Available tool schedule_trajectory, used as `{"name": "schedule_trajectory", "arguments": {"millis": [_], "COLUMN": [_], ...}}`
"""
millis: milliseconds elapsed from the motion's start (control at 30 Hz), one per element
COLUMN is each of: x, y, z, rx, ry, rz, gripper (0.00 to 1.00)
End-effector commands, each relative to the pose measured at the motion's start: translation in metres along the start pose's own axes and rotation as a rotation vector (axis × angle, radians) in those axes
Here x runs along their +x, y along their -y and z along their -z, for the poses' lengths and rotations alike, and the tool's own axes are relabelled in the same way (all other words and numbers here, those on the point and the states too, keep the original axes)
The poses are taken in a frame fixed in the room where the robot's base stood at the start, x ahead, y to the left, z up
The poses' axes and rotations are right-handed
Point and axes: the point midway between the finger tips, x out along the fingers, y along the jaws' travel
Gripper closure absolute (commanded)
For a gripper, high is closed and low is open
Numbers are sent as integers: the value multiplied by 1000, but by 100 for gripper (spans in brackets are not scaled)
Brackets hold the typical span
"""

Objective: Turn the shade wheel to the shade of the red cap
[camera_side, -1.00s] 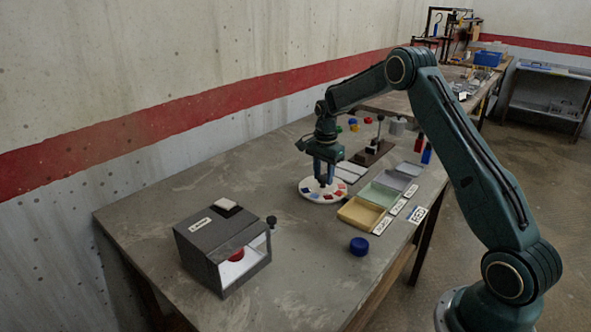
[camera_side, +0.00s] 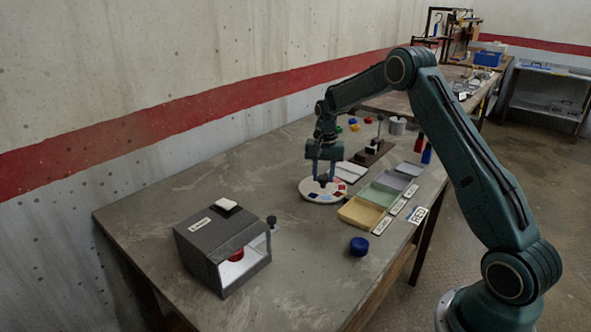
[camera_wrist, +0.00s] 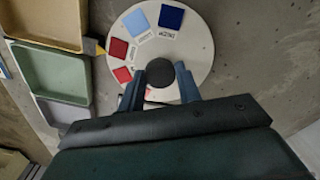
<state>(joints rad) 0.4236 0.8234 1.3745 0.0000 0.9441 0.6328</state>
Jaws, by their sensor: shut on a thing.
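The shade wheel (camera_side: 306,187) is a white disc with coloured patches, flat on the table. In the wrist view the wheel (camera_wrist: 195,40) shows a dark blue, a light blue, a dark red (camera_wrist: 118,48) and a brighter red patch (camera_wrist: 123,74); my gripper hides its near side. A small yellow-tipped pointer (camera_wrist: 98,46) is at its left edge, beside the dark red patch. My gripper (camera_side: 323,182) is shut on the wheel's black knob (camera_wrist: 161,72). The red cap (camera_side: 236,255) sits inside the open-fronted grey box (camera_side: 205,247).
Yellow (camera_side: 361,213), green and grey trays with labels line the table's right edge. A blue cap (camera_side: 359,246) lies in front of them. A small stand (camera_side: 372,150), a metal can and several coloured caps are behind the wheel. The table's left part is clear.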

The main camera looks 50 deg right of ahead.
Motion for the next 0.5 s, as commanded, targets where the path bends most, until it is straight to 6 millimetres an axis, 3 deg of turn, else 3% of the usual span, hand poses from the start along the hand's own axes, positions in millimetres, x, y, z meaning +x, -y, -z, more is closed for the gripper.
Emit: {"name": "schedule_trajectory", "arguments": {"millis": [500], "x": [-1], "y": [0], "z": [0], "rx": [-98], "ry": [-1], "rz": [1], "gripper": [100]}}
